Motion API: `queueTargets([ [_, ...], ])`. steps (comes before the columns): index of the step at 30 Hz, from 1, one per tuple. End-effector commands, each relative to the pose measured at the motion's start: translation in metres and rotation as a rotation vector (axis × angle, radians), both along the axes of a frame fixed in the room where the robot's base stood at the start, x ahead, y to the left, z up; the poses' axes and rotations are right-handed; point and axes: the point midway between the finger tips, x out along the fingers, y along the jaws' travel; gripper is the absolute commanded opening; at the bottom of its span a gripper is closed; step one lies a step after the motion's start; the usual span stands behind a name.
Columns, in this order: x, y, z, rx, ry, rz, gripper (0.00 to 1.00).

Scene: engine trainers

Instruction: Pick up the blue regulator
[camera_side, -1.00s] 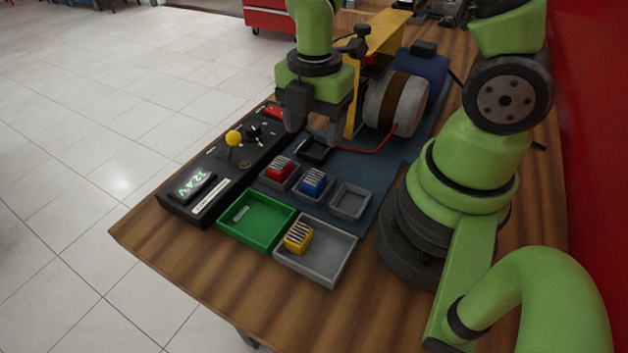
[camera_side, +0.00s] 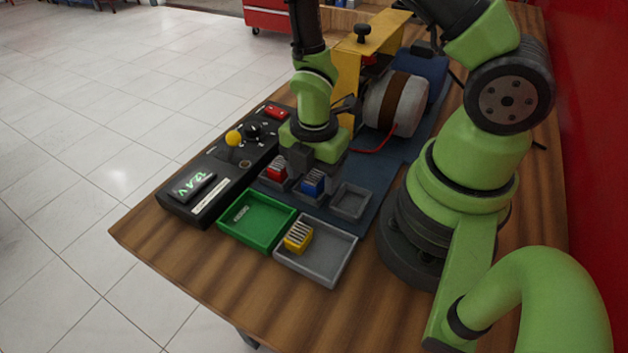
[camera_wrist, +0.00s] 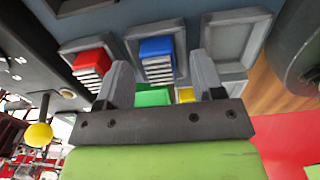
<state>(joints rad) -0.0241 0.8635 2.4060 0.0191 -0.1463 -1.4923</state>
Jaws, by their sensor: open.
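The blue regulator (camera_side: 313,182) is a finned block sitting in the middle one of a row of grey sockets. In the wrist view the blue regulator (camera_wrist: 158,58) lies just beyond and between my fingertips. My gripper (camera_side: 305,168) is above and just behind the regulators in the side view, with its fingers partly hidden. In the wrist view my gripper (camera_wrist: 158,75) is open, its two grey fingers apart with nothing held between them.
A red regulator (camera_side: 277,168) sits in the socket to the left, and the right socket (camera_side: 350,202) is empty. A green tray (camera_side: 257,244) and a grey tray (camera_side: 325,277) holding a yellow regulator (camera_side: 298,236) stand in front. A black control panel (camera_side: 212,200) with a yellow-knobbed lever is at the left.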

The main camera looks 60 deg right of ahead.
Motion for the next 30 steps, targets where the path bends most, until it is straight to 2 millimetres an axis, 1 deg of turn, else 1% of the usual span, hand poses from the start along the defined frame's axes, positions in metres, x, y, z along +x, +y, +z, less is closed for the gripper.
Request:
queueTargets([
  [5, 0.000, 0.000, 0.000, 0.000, -0.001, 0.000, 0.62],
  [8, 0.000, 0.000, 0.000, 0.000, -0.001, 0.000, 0.41],
  [9, 0.000, 0.000, 0.000, 0.000, -0.001, 0.000, 0.32],
  [11, 0.000, 0.000, 0.000, 0.000, -0.001, 0.000, 0.18],
  [12, 0.000, 0.000, 0.000, 0.000, -0.001, 0.000, 0.09],
  [13, 0.000, 0.000, 0.000, 0.000, -0.001, 0.000, 0.07],
  [23, 0.001, 0.000, 0.002, 0.000, -0.002, 0.000, 0.07],
  [26, 0.001, 0.000, 0.008, 0.000, -0.003, 0.001, 0.07],
  [30, 0.002, 0.000, 0.022, 0.000, -0.007, 0.001, 0.07],
])
